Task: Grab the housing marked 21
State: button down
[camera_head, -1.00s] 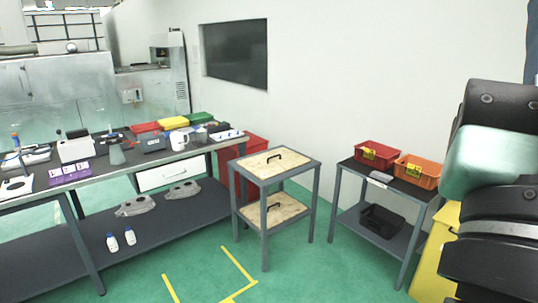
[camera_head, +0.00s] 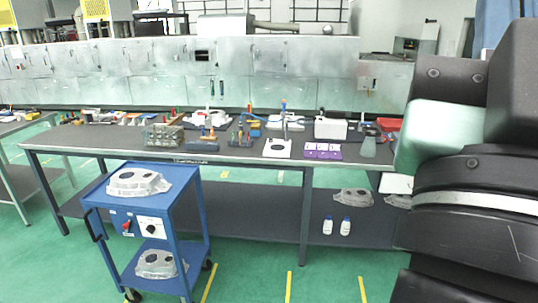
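One silvery aluminium housing (camera_head: 139,182) lies on top of a blue cart at the lower left. A second housing (camera_head: 156,264) sits on the cart's lower shelf. Two more castings, a left one (camera_head: 353,198) and a right one (camera_head: 397,201), lie on the shelf under the long workbench; my arm partly hides the right one. No number can be read on any of them, so I cannot tell which is marked 21. My gripper is not in view; only links of my arm show at the right edge.
The blue cart (camera_head: 181,214) stands on wheels in front of the workbench (camera_head: 225,152). The bench holds tools, a purple tray (camera_head: 322,151) and a white box (camera_head: 330,128). Green floor right of the cart is clear.

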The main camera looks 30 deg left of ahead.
aim_at(129, 183)
jog(key=i+j+u, duration=0.4)
jog(key=j, duration=0.35)
jog(key=i+j+u, duration=0.4)
jog(key=j, duration=0.25)
jog(key=i+j+u, duration=0.4)
jog(key=i, duration=0.2)
jog(key=i+j, duration=0.7)
jog(key=i, duration=0.15)
